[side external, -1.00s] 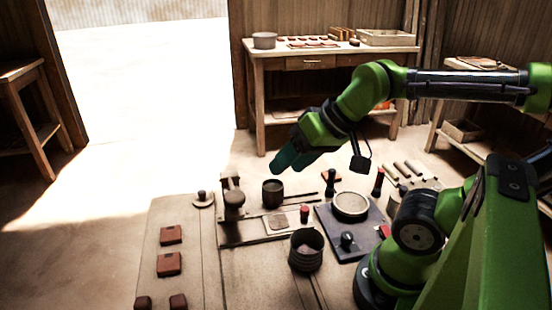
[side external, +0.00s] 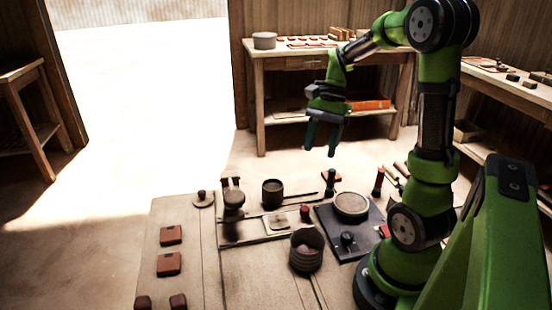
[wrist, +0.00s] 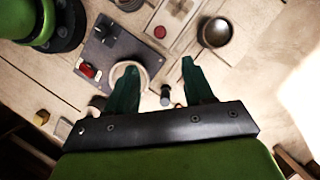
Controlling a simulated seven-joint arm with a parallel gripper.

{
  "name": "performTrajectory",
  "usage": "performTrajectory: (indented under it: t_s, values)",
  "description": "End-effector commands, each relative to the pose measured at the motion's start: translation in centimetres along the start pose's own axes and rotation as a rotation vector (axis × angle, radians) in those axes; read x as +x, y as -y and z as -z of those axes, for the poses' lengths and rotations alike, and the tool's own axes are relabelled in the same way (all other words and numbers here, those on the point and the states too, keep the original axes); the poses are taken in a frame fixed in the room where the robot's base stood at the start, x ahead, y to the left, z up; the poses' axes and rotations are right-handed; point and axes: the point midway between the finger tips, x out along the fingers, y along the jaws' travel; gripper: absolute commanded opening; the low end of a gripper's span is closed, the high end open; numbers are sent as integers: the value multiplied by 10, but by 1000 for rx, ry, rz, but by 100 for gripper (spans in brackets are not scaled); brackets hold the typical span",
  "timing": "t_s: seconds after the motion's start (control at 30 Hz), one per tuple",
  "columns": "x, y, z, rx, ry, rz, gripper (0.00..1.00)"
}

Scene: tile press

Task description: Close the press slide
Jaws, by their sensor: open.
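The press (side external: 233,203) stands on the table left of centre in the side view, with a dark round head. A flat slide with a pale plate (side external: 278,222) lies on a rail to its right, and a red knob (side external: 305,212) stands at the slide's right end. The slide sits out to the right of the press head. In the wrist view the red knob (wrist: 160,32) and part of the pale plate (wrist: 178,8) show at the top. My gripper (side external: 322,146) is open and empty, pointing down, high above the table's back part. Its fingers also show in the wrist view (wrist: 158,70).
A dark cup (side external: 272,192) stands behind the slide, a ribbed pot (side external: 306,250) in front. Red-brown tiles (side external: 169,264) lie at left. Dark posts stand behind the board.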

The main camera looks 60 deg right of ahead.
Motion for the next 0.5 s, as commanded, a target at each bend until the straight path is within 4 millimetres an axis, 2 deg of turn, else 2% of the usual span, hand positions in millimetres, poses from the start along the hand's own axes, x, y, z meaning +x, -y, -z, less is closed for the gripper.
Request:
performTrajectory:
  t_s: [0.5]
  values:
    - [107,-1,-1,-4,3,-5,52]
